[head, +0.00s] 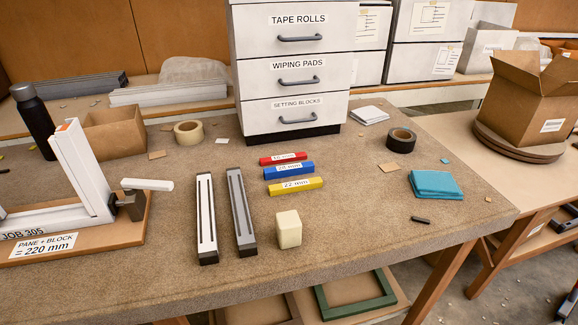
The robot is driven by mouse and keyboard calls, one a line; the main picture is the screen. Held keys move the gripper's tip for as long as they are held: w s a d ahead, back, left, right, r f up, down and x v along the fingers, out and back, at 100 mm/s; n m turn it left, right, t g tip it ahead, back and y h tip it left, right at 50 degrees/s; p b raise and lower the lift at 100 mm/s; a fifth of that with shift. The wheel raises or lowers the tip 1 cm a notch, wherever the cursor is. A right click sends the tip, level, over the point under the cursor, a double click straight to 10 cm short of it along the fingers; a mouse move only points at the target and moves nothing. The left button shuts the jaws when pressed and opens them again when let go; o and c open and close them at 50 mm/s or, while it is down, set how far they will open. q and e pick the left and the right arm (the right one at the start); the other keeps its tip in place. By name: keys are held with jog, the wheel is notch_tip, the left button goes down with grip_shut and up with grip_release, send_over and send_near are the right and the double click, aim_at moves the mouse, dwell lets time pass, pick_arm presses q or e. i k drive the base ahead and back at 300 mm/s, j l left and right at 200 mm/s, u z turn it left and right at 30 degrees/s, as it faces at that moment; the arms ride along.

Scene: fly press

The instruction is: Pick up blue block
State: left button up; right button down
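The blue block (270,174) is a short bar lying on the brown worktable, in front of the white drawer cabinet. It has a white label that is too small to read surely. A red block (266,161) lies just behind it, and a yellow block (314,184) marked "22 mm" lies just in front. The three lie roughly parallel, with small gaps. Nothing covers the blue block. Neither of my grippers is in the head view.
Two long slotted bars, white (206,220) and grey (241,215), lie left of the blocks. A cream block (289,230) stands in front. The drawer cabinet (291,66) rises behind. A "JOB 305" frame fixture (80,190) is at left; black tape (401,140) and teal cloth (436,184) at right.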

aim_at(273, 172)
jog(key=k+l+u, duration=0.1)
jog(key=k+u, duration=0.2)
jog(key=u, duration=0.2)
jog(key=k+u, duration=0.3)
jog(key=u, duration=0.2)
